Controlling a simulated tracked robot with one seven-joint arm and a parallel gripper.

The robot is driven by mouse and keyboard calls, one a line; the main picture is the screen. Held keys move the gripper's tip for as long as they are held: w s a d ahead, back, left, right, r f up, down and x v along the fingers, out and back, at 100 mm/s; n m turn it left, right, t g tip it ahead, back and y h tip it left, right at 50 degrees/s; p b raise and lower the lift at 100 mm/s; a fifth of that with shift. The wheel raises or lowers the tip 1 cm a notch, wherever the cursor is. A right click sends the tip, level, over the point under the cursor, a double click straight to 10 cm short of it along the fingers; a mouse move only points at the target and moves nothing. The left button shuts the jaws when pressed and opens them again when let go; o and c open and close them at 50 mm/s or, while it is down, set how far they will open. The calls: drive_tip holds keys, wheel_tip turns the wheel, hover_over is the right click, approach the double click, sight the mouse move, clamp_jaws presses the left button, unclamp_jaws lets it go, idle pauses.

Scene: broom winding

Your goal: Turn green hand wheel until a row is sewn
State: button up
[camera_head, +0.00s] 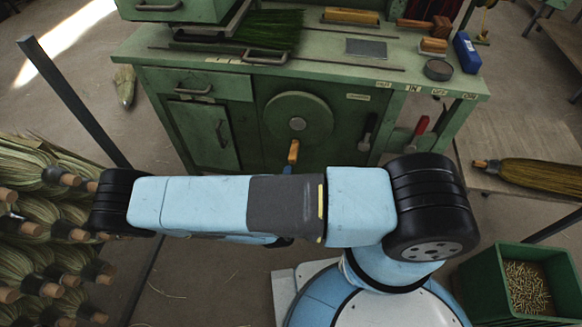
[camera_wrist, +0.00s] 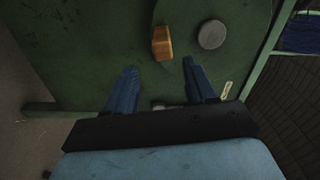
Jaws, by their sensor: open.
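The green hand wheel (camera_head: 311,108) is on the front of the green bench, with a round grey hub at its middle. Its wooden handle (camera_head: 293,152) sticks out at the bottom of the wheel. In the wrist view, the handle (camera_wrist: 162,42) and the hub (camera_wrist: 212,35) show ahead of my fingers, the handle left of the hub. My gripper (camera_wrist: 160,85) is open, its two blue fingers apart and empty. The handle lies beyond the fingertips, roughly in line with the gap, and appears untouched. In the head view my arm hides most of the gripper.
The green bench (camera_head: 145,50) carries bristles (camera_head: 270,30), wooden tools and a blue box (camera_head: 466,52). Brooms (camera_head: 40,165) are stacked at the left, near a dark post (camera_head: 70,98). A green bin (camera_head: 488,275) stands at the lower right, below a broom (camera_head: 540,174).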

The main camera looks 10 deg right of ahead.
drive_tip(key=shift+v, duration=1.25)
